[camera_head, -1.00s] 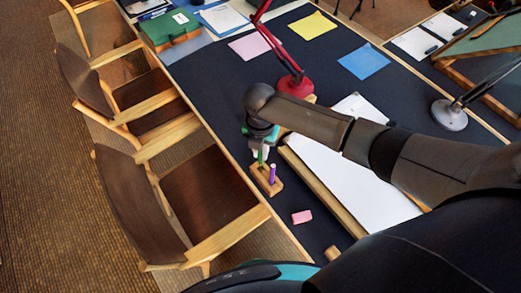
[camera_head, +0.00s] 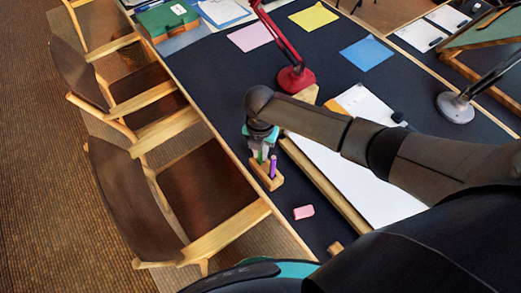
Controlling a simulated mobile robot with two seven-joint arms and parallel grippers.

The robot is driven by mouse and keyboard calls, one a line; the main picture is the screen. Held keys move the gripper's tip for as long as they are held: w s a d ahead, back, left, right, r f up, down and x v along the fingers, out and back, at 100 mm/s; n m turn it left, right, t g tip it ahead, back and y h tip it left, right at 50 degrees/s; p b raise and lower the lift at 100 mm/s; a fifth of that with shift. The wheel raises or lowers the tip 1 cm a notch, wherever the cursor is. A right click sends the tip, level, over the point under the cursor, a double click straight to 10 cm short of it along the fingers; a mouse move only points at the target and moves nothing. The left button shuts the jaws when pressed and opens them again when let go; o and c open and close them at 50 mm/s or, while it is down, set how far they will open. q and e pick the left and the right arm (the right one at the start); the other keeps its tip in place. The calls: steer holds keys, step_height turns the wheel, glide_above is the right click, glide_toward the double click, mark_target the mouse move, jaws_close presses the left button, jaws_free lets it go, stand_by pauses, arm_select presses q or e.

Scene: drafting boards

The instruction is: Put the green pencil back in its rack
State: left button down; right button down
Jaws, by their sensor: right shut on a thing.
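The green pencil (camera_head: 259,157) is upright in the jaws of my right gripper (camera_head: 260,152), directly over the small wooden rack (camera_head: 268,178). Its lower end meets the rack's top, but I cannot tell how deep it sits in a hole. A purple pencil (camera_head: 273,166) stands upright in the same rack, just right of the green one. My right gripper is shut on the green pencil, and its fingers hide the pencil's upper part. My left gripper is not in view.
A pink eraser (camera_head: 303,212) lies in front of the rack. A wood-edged drawing board with white paper (camera_head: 372,185) is to the right. A red lamp (camera_head: 295,78) stands behind. Chairs (camera_head: 205,190) line the table's left edge.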

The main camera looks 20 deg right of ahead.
steer(key=shift+f+b, duration=0.35)
steer(key=shift+f, duration=0.1)
stand_by(0.5)
steer(key=c, duration=0.8)
jaws_free()
steer(key=shift+o, duration=0.2)
steer(key=shift+r, duration=0.1)
step_height(320, 180, up, 15)
steer(key=p, duration=0.3)
